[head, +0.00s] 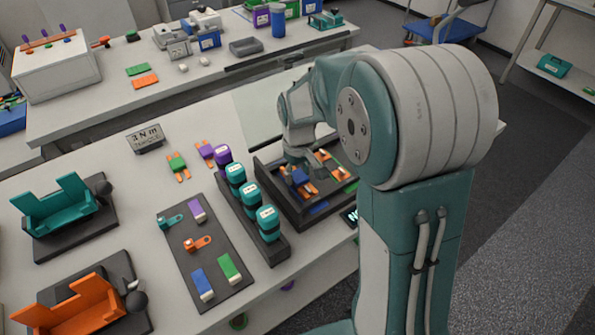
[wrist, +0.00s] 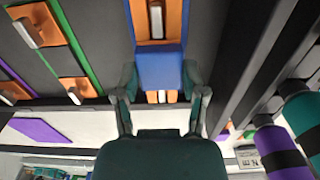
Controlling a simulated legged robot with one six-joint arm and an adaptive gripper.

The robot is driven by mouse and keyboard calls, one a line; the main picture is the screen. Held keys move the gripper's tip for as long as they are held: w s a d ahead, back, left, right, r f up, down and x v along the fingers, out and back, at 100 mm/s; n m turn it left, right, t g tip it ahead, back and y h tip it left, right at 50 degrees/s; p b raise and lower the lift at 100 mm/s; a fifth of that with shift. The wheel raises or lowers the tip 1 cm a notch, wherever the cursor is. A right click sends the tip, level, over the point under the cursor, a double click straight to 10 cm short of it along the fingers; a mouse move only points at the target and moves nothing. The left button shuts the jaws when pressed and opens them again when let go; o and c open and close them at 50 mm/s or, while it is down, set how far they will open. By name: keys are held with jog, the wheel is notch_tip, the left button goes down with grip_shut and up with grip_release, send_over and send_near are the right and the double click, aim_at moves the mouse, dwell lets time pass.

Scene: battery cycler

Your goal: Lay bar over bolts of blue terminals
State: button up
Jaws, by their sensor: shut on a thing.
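My gripper (head: 300,168) is over the dark battery tray in the head view. In the wrist view my gripper (wrist: 160,82) is shut on the blue sleeve of the bar (wrist: 160,62), one finger on each side. The bar's orange ends reach out beyond the sleeve. Each end has a slot, and a pale bolt (wrist: 156,22) shows in the far slot; another pale piece shows in the near one. In the head view the blue sleeve (head: 300,176) shows below the fingers. A blue patch (head: 316,208) lies at the tray's near edge. I cannot tell whether the bar rests on the terminals.
Orange terminals with bolts (wrist: 28,32) and green strips lie beside the bar. A rack of capped drivers (head: 268,222) stands left of the tray. Green (head: 178,165) and purple (head: 206,151) bars and a dark mat (head: 215,255) with parts lie further left.

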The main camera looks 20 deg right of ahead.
jog(key=shift+f, duration=0.35)
dwell(0.4)
jog(key=o, duration=1.3)
notch_tip(320, 180, up, 12)
